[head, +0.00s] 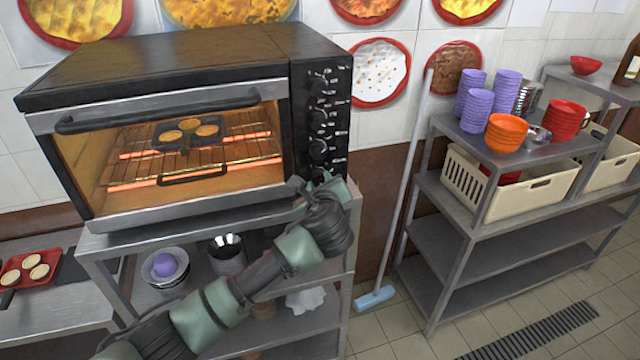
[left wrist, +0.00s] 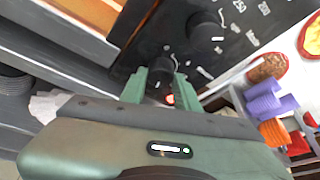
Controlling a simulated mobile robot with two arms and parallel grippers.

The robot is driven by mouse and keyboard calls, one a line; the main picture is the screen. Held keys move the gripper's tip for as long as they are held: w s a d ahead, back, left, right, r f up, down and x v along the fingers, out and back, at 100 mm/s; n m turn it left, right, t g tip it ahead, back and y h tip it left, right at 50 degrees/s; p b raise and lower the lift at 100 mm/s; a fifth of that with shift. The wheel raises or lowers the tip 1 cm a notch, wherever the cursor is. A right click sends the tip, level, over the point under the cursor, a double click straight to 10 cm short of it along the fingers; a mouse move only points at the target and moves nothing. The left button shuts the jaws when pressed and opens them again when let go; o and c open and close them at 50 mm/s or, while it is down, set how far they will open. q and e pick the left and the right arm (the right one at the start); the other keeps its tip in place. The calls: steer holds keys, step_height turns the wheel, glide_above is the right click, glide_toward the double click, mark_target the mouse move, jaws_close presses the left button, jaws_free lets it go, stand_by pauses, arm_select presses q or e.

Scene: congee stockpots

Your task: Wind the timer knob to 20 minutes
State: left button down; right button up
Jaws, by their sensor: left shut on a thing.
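The oven (head: 170,65) stands on a metal stand, with a black control panel of several knobs on its right. The upper knobs (head: 320,118) are clear in the head view. My left gripper (head: 312,184) is at the lowest part of this panel, its arm coming up from below and hiding the knob there. In the left wrist view, the green fingers (left wrist: 162,82) are shut on a dark knob (left wrist: 165,66), the timer knob as far as I can tell. Its pointer and the minute marks around it are too small or hidden to read. My right gripper is out of view.
Inside the lit oven, a dark pan (head: 190,133) with round pale cakes sits on the rack above glowing heating bars. The door handle (head: 160,110) juts out left of the panel. A broom (head: 405,170) and a metal shelf (head: 480,200) stand to the right.

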arm_select(q)
steer(key=c, duration=1)
jaws_free()
steer(key=shift+c, duration=0.2)
steer(key=b+v, duration=0.2)
steer(key=v, duration=0.5)
steer(key=shift+s+b, duration=0.35)
steer(key=shift+b, duration=0.05)
